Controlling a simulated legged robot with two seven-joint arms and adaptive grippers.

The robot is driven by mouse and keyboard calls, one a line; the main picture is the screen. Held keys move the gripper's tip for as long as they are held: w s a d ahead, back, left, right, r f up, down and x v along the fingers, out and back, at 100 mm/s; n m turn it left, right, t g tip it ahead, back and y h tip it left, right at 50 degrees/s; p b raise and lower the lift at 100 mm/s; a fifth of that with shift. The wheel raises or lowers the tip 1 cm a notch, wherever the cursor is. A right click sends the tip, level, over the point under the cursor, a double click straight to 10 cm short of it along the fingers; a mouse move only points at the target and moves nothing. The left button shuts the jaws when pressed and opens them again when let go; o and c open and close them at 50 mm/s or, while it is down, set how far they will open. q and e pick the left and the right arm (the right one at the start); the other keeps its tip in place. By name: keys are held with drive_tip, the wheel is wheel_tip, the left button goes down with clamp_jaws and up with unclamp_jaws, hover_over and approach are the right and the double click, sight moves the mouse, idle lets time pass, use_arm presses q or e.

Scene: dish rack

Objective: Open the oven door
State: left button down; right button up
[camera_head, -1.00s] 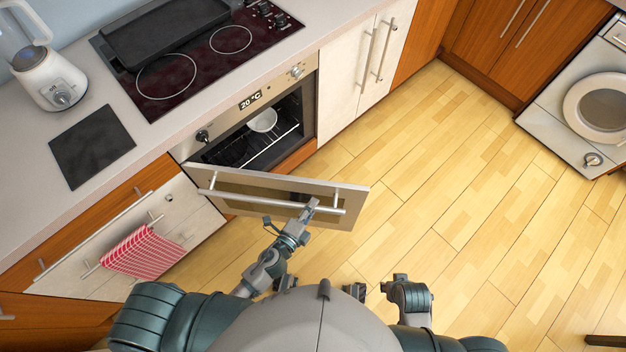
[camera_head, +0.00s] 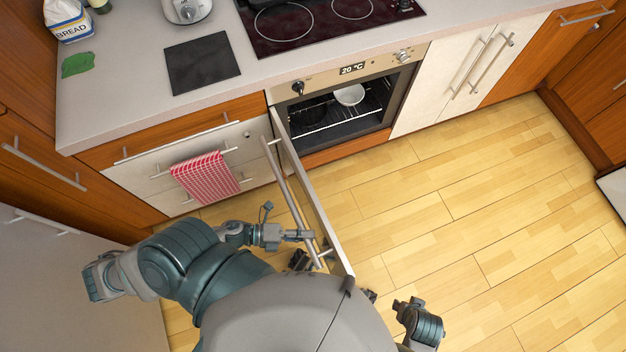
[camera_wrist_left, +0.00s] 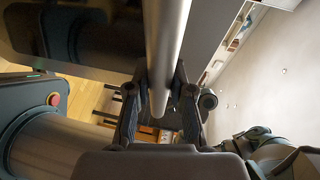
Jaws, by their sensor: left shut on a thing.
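The oven (camera_head: 330,76) has its front uncovered in the head view, with racks and a white bowl (camera_head: 349,95) showing inside. Its door (camera_head: 318,205) hangs from the left side and stands wide open, roughly square to the oven front. The long door handle (camera_head: 284,190) runs along the door's outer face. My left gripper (camera_head: 306,236) is shut on the handle near its free end. In the left wrist view the handle (camera_wrist_left: 165,45) passes between the fingers (camera_wrist_left: 160,100). Part of my right arm shows at the bottom right; its finger state is unclear.
A red checked towel (camera_head: 205,176) hangs on the drawer front left of the oven. White cabinet doors (camera_head: 468,75) are right of it. The counter (camera_head: 130,105) holds a dark board (camera_head: 203,63) and a bread bag (camera_head: 68,20). The wooden floor (camera_head: 450,215) to the right is clear.

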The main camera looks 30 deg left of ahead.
use_arm(q)
drive_tip(key=shift+s+a+f, duration=0.2)
drive_tip(key=shift+a, duration=0.1)
drive_tip(key=c, duration=1)
unclamp_jaws()
drive_tip(key=shift+w, duration=0.1)
drive_tip(key=shift+r, duration=0.1)
drive_tip(key=v, duration=1.2)
